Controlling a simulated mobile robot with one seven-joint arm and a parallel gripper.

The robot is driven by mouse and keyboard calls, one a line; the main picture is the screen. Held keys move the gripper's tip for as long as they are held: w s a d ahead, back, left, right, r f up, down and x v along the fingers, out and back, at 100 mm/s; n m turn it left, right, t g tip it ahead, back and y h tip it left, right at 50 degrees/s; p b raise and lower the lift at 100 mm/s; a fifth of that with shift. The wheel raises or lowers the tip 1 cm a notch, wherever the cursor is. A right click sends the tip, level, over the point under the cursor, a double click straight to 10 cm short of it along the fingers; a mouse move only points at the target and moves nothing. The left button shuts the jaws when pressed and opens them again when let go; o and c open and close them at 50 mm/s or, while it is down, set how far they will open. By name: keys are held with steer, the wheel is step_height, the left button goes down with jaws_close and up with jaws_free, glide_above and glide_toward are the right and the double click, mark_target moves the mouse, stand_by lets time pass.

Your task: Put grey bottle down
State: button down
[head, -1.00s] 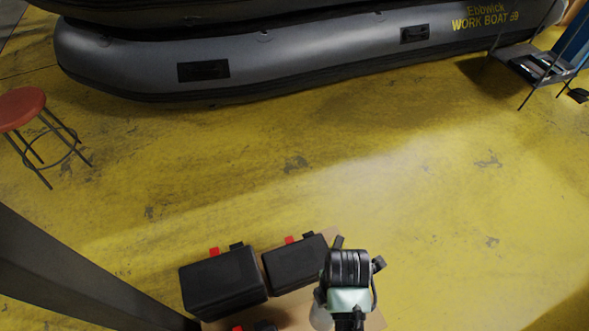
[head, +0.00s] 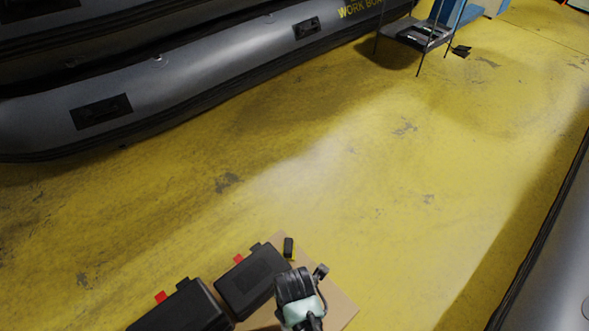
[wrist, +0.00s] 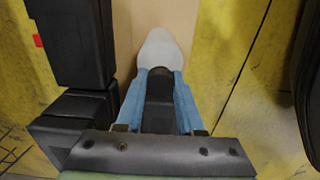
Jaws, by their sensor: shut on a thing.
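The grey bottle (wrist: 159,48) shows in the wrist view as a pale, rounded shape at and beyond my fingertips. My gripper (wrist: 160,80) has its two blue fingers closed on it, with a dark part between them. Behind the bottle is a tan top (wrist: 125,22), which also shows in the head view (head: 341,303). I cannot tell whether the bottle touches this top. In the head view my arm's end covers the near part of the top, and the bottle is hidden there.
Two black cases (head: 250,279) (head: 183,309) with red tabs stand left of my arm. A small black and yellow item (head: 289,248) is near the top's far corner. Yellow floor (head: 390,190) is clear beyond. Grey inflatable boats (head: 200,82) (head: 560,265) lie far left and right.

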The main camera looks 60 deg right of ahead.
steer(key=shift+f, duration=0.25)
steer(key=c, duration=0.5)
jaws_free()
step_height(320, 180, up, 12)
steer(key=p, duration=0.4)
steer(key=shift+r, duration=0.15)
steer(key=shift+w, duration=0.1)
